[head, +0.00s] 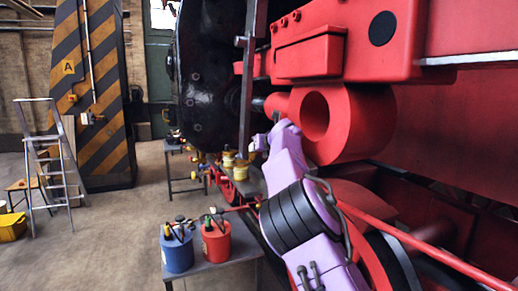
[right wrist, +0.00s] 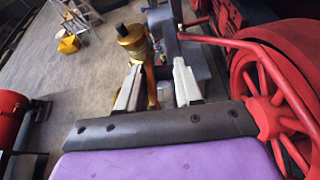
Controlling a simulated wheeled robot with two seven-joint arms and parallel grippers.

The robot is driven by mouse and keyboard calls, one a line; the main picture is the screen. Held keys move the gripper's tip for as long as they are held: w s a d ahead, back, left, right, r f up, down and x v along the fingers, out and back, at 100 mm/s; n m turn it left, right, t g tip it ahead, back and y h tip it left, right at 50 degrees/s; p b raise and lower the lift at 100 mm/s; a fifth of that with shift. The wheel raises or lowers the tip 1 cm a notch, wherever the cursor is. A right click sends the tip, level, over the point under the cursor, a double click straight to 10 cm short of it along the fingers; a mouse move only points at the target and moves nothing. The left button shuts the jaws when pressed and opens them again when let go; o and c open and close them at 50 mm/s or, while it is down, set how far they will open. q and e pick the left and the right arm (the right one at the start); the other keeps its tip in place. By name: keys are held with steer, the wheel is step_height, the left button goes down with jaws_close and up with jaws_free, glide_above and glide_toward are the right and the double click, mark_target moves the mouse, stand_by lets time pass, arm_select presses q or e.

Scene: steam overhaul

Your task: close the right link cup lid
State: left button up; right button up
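A brass cup (right wrist: 135,42) with a black knob on top stands just beyond my right gripper in the right wrist view. A narrow brass part (right wrist: 152,90) shows below it, between the fingers. My right gripper (right wrist: 157,82) has its two pale fingers apart, and I see no clear contact with the brass. In the head view my purple right arm reaches up from the lower right, and its gripper (head: 257,143) is small near the locomotive. Two brass cups (head: 228,159) (head: 242,169) show below it. I cannot tell which is the right link cup or how its lid sits. My left gripper is out of view.
The red locomotive frame (head: 440,120) fills the right side. A red rod and spoked wheel (right wrist: 265,85) lie close right of my right gripper. A blue can (head: 177,252) and a red can (head: 216,242) stand on a low table. Open floor lies left, with a stepladder (head: 48,160).

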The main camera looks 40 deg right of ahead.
steer(key=shift+d, duration=0.1)
steer(key=shift+w+a+r+n+h, duration=0.15)
steer(key=shift+a+r+n+h, duration=0.15)
steer(key=shift+a+n+h, duration=0.55)
steer(key=shift+w+a+r+n+g+h, duration=0.15)
steer(key=shift+a+n+h, duration=0.25)
steer(key=shift+n, duration=0.35)
steer(key=shift+w+a+r+n+g+h, duration=0.15)
steer(key=shift+a+n+h, duration=0.25)
steer(key=shift+n, duration=0.3)
steer(key=shift+d, duration=0.1)
steer(key=o, duration=0.9)
steer(key=shift+c, duration=0.2)
steer(key=shift+s+d+f, duration=0.1)
